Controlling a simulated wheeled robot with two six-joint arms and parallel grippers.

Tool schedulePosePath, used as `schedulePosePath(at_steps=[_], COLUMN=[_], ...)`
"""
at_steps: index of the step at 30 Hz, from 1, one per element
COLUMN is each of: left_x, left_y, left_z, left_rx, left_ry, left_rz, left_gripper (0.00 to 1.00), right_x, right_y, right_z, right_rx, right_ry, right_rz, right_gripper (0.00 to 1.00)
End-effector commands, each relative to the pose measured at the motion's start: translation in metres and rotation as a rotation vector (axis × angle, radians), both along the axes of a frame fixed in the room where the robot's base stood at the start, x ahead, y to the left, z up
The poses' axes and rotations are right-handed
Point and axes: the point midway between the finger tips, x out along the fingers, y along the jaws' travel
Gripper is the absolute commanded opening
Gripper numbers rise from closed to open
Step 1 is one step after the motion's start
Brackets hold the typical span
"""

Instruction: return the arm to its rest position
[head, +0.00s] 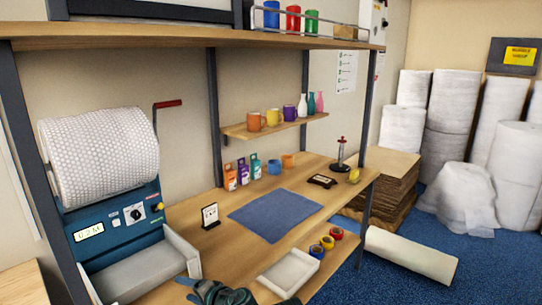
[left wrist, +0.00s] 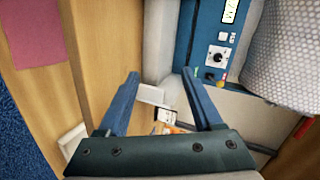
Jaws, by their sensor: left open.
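My left gripper (head: 190,289) shows at the bottom edge of the head view, in front of the bench and just right of the grey tray of the dispenser. Only part of it shows there. In the left wrist view its two blue fingers (left wrist: 165,85) stand wide apart with nothing held between them. Small pale items (left wrist: 165,117) show beyond and below the gap, too small to tell. My right gripper is not in view.
The blue dispenser (head: 115,225) with a bubble-wrap roll (head: 98,155) stands left. A shelf (head: 275,126) with mugs hangs behind. A white roll (head: 410,255) lies on the floor.

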Motion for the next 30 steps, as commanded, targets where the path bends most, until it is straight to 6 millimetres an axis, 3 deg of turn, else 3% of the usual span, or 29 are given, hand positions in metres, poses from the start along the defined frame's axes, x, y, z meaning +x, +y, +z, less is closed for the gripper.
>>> schedulePosePath(at_steps=[5, 9, 12, 19, 23, 30], left_x=[-0.028, -0.065, -0.093, -0.136, -0.145, -0.146], left_y=[-0.024, -0.065, -0.099, -0.153, -0.164, -0.165], left_z=[-0.041, -0.080, -0.098, -0.111, -0.112, -0.112], left_rx=[-0.228, -0.480, -0.639, -0.858, -0.900, -0.905], left_ry=[0.115, 0.274, 0.393, 0.588, 0.627, 0.632], left_rz=[0.064, 0.124, 0.153, 0.180, 0.183, 0.183], left_gripper=[0.67, 0.67, 0.67, 0.67, 0.67, 0.67], right_x=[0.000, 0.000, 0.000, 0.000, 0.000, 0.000], right_y=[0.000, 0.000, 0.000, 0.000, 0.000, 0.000], right_z=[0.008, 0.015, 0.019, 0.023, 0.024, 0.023], right_rx=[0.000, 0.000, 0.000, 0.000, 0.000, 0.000], right_ry=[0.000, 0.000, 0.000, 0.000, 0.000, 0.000], right_rz=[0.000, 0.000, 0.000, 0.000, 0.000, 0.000], right_gripper=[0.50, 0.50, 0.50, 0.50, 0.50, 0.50])
